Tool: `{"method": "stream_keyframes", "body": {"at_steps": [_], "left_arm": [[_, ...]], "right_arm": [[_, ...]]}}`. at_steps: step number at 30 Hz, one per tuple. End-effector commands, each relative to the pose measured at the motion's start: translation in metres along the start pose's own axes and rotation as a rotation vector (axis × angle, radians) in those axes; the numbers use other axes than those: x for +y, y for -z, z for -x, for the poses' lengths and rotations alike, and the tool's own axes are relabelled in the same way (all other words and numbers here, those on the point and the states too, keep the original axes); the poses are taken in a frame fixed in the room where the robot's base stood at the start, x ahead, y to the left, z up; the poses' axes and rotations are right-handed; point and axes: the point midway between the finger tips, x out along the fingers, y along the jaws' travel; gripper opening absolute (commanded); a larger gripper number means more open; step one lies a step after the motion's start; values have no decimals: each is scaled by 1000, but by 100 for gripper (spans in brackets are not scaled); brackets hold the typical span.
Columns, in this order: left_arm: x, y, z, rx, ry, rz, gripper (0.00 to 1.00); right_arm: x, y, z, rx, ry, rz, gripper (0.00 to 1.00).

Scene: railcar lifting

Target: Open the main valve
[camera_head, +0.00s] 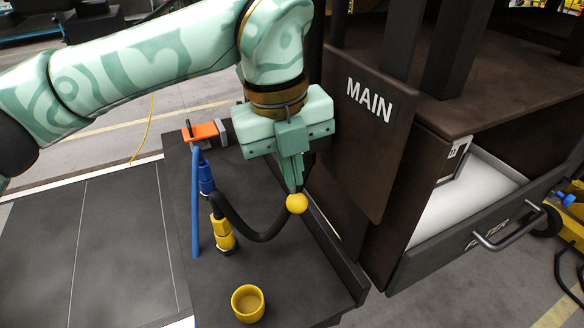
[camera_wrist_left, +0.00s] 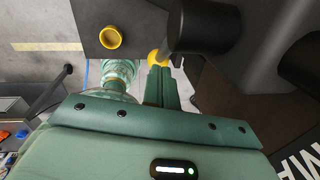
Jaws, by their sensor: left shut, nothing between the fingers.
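A dark panel lettered MAIN (camera_head: 369,100) hangs on the brown cabinet. A yellow ball knob (camera_head: 297,203) shows just below the fingertips of my left gripper (camera_head: 293,186). My left gripper points down in front of the panel, its fingers together and nothing between them. In the left wrist view the yellow knob (camera_wrist_left: 155,57) is right by the fingertips (camera_wrist_left: 161,72), partly covered by them. I cannot tell whether they touch. The valve body and most of any lever behind the knob are hidden by my gripper. My right gripper is in neither view.
A dark bench (camera_head: 282,300) carries a yellow cup (camera_head: 248,303), a black hose (camera_head: 258,237) with blue and yellow fittings, and an orange-handled part (camera_head: 204,131). An open drawer (camera_head: 480,238) with a bar handle juts out at the right.

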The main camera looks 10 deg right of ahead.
Motion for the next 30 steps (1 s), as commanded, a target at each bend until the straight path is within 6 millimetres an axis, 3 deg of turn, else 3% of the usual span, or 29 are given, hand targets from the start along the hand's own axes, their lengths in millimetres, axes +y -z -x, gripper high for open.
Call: {"method": "stream_keyframes", "body": {"at_steps": [17, 30], "left_arm": [[2, -4, -10, -124, -18, -17, 0], [5, -12, -23, -301, -42, -40, 0]], "right_arm": [[-2, -4, -22, -6, 2, 1, 34], [-5, -13, -56, -19, 7, 1, 34]]}}
